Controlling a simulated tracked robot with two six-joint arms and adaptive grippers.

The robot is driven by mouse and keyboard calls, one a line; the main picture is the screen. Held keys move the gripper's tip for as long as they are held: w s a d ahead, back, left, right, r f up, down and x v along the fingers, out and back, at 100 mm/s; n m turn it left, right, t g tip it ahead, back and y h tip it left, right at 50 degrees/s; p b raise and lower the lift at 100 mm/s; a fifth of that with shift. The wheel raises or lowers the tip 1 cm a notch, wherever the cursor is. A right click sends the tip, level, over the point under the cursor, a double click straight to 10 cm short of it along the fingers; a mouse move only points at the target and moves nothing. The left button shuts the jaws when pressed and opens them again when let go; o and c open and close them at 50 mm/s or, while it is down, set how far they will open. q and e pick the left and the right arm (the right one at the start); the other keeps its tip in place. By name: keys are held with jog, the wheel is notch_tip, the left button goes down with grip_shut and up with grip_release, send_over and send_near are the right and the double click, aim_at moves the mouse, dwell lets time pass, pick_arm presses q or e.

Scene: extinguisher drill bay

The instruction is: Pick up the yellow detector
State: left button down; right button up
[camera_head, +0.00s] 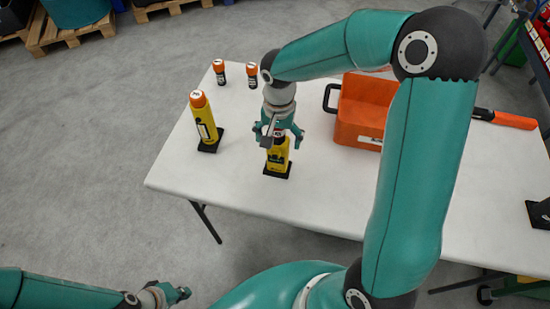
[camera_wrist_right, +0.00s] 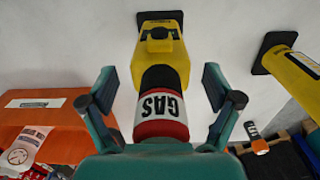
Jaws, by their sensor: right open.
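The yellow detector (camera_head: 278,158) stands upright in a black base on the white table. In the right wrist view the yellow detector (camera_wrist_right: 160,62) shows a black neck and a red-and-white cap marked GAS. My right gripper (camera_head: 278,138) is above it with its fingers apart, one on each side of the detector's upper part, and it is open. In the right wrist view the right gripper (camera_wrist_right: 160,85) shows a gap between each finger and the detector. My left gripper (camera_head: 176,294) is low at the left, off the table, and its finger state is unclear.
A yellow cylinder with an orange top (camera_head: 204,122) stands in a black base to the left. Two small orange-capped items (camera_head: 220,73) (camera_head: 252,76) stand farther back. An orange bin (camera_head: 362,112) is close on the right. The front left of the table (camera_head: 185,175) is clear.

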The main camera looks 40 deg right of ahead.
jog(key=shift+f, duration=0.3)
grip_shut()
dwell(0.3)
jog(key=shift+r, duration=0.1)
